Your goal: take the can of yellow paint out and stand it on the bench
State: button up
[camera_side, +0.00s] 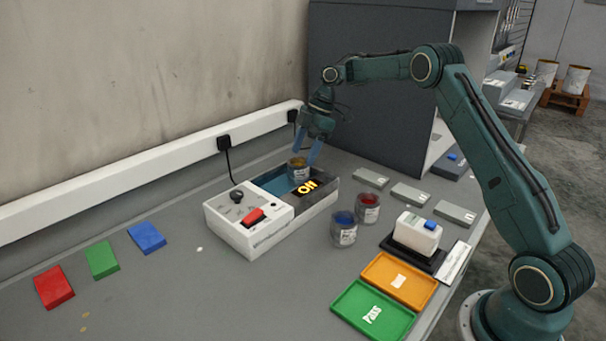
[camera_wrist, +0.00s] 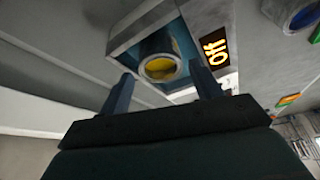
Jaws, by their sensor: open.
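The can of yellow paint (camera_side: 298,171) stands in the open well of a white machine (camera_side: 249,232); its yellow top (camera_wrist: 160,67) shows in the wrist view. The well hides its lower part. My gripper (camera_side: 304,156) is open and points down just over the can. In the wrist view its two blue fingers are apart, with the can between and beyond the fingertips. I cannot tell whether the tips reach below the rim. The bench (camera_side: 185,290) is grey.
The front left bench is mostly clear.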

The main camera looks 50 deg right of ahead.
aim_at(298, 167)
jog(key=shift+x, duration=2.7)
jog(key=c, duration=0.8)
jog(key=shift+r, duration=0.2)
jog(key=shift+r, duration=4.8)
